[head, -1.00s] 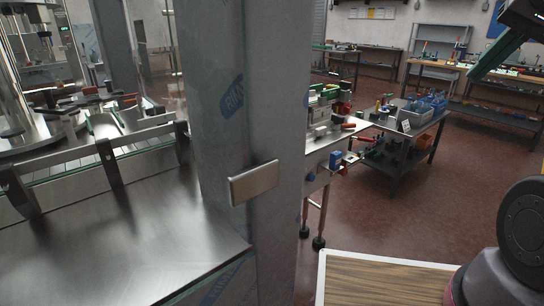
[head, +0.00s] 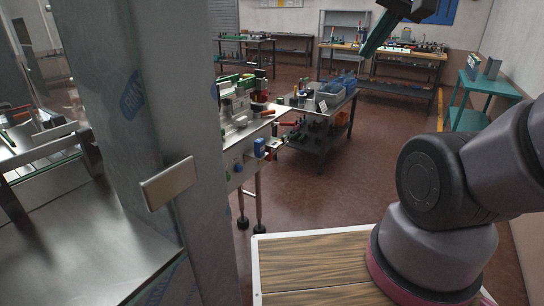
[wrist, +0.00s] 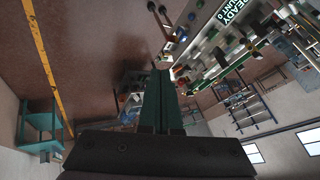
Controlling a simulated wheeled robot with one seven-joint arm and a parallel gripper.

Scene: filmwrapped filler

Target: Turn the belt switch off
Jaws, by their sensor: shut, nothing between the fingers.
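The belt (head: 235,124) with its small machines stands past the grey pillar in the head view. On its near side are a blue box (head: 259,147) and small red and dark parts; I cannot tell which of them is the belt switch or how it is set. My gripper (head: 374,40) hangs at the top of the head view, above the floor and apart from the belt. Its long teal fingers (wrist: 160,78) are shut and empty in the wrist view. The belt side also shows at the upper right of the wrist view, with blue and red parts (wrist: 180,32).
A grey pillar (head: 155,120) with a metal plate (head: 168,183) stands at left, beside a steel table (head: 85,245). A dark cart (head: 318,137) with bins stands behind the belt. Benches line the back; a teal stand (head: 480,95) is at right. The red-brown floor between is clear.

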